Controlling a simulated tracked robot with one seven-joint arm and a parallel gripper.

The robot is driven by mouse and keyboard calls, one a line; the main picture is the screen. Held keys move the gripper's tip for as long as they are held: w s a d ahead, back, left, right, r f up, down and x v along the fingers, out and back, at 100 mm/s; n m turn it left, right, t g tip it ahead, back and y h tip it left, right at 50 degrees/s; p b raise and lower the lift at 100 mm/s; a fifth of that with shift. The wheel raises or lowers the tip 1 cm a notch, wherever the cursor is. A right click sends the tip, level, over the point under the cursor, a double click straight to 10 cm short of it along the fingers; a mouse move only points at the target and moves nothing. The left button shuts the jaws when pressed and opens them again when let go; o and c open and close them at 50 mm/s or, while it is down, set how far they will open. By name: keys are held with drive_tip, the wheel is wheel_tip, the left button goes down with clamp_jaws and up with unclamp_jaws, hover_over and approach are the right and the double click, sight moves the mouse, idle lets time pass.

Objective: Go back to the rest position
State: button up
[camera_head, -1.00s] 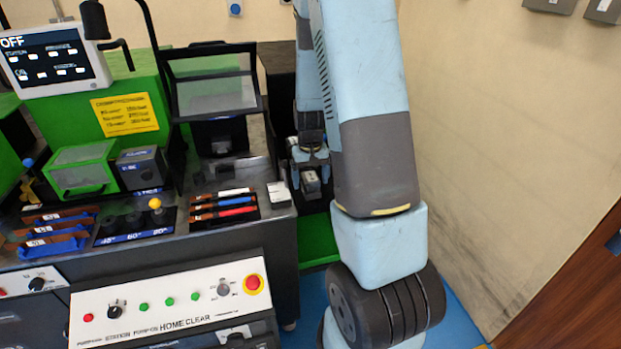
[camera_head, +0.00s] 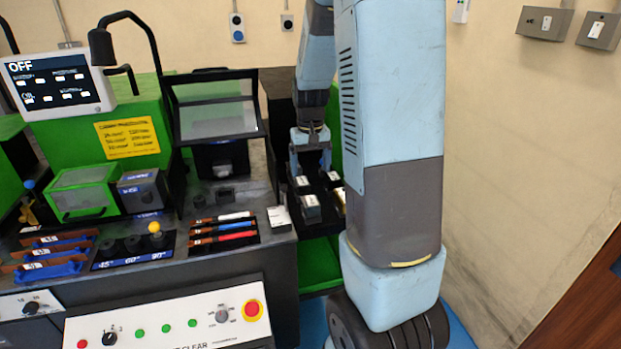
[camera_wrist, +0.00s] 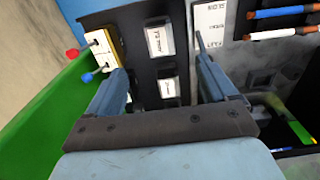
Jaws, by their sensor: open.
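My gripper (camera_head: 311,158) hangs at the right end of the green and black machine, above a black rack. In the wrist view my gripper (camera_wrist: 165,80) has its two blue-grey fingers spread apart with nothing held between them. Below it, a small block with a pale labelled top (camera_head: 310,205) sits in the rack. In the wrist view, two white-labelled blocks, one upper (camera_wrist: 159,40) and one lower (camera_wrist: 168,88), show between the fingers, apart from them. My arm hides part of the rack's right side in the head view.
A yellowish block (camera_wrist: 100,45) with red and blue knobs sits beside the rack. Marker-like rods lie in a tray (camera_head: 222,230). A lamp arm (camera_head: 102,45) and a raised clear guard (camera_head: 215,105) stand over the bench. The screen (camera_head: 55,80) reads OFF. A wall is at right.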

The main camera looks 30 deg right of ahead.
drive_tip(key=shift+r, duration=0.45)
drive_tip(key=s+a+r+t, duration=0.2)
drive_tip(key=s+a+r, duration=0.2)
drive_tip(key=s, duration=0.3)
drive_tip(key=s+a+r+n+t, duration=0.1)
drive_tip(key=s+a+r, duration=0.3)
drive_tip(key=s+r, duration=0.3)
drive_tip(key=s+a+r+n+t, duration=0.1)
drive_tip(key=s+a+r+t, duration=0.1)
drive_tip(key=s+a+r, duration=0.2)
drive_tip(key=s+r, duration=0.2)
drive_tip(key=s, duration=0.2)
drive_tip(key=shift+t, duration=0.3)
